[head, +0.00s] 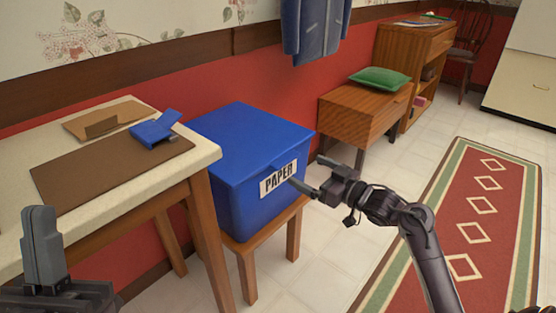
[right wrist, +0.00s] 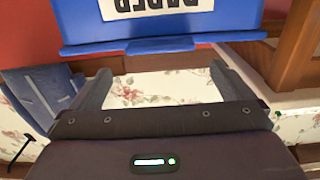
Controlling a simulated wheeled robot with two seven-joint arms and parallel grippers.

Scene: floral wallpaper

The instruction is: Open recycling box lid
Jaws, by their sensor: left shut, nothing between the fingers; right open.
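The blue recycling box (head: 238,200) stands on a small wooden stool (head: 294,228) beside the table, with a white PAPER label (head: 278,179) on its front. Its blue lid (head: 250,135) is down flat on top. My right gripper (head: 312,174) is open and empty just in front of the label side. In the right wrist view the box's front (right wrist: 220,20) and its upside-down label (right wrist: 155,7) are at the top, with a protruding blue edge and tab (right wrist: 160,46) beyond my open fingers (right wrist: 162,88). My left gripper (head: 42,245) is shut and empty at lower left.
A pale-topped table (head: 190,163) holds a brown mat (head: 75,185), a small blue object (head: 152,131) and a brown folder (head: 85,120). A wooden bench (head: 350,112) with a green cushion (head: 380,80) stands behind right. Tiled floor and a red rug (head: 480,215) lie at right.

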